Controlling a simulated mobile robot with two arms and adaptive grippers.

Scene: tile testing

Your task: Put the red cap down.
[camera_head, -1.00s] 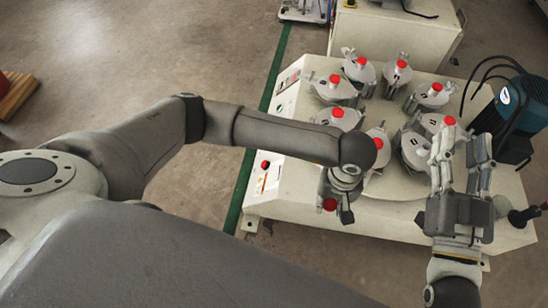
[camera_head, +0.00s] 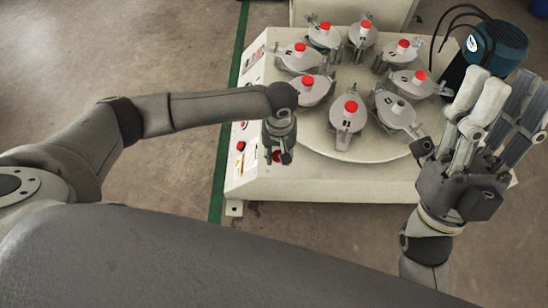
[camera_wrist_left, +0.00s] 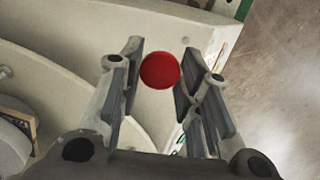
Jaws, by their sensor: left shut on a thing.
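My left gripper (camera_head: 279,150) points down over the front left part of the machine and is shut on a red cap (camera_head: 277,156). In the left wrist view the round red cap (camera_wrist_left: 160,71) sits between the fingertips, over the pale machine top. I cannot tell whether the cap touches the surface below. One grey jar (camera_head: 397,109) on the turntable has no red cap on its lid; the other jars, such as the front one (camera_head: 348,116), have one. My right gripper (camera_head: 497,95) is raised at the right, its fingers apart and nothing seen between them.
The round turntable (camera_head: 320,140) carries several clamped jars. The machine's pale top (camera_head: 255,185) is bare at the front left. A red button (camera_head: 240,146) is on its left side. A dark green motor (camera_head: 497,45) with black cables stands at the back right.

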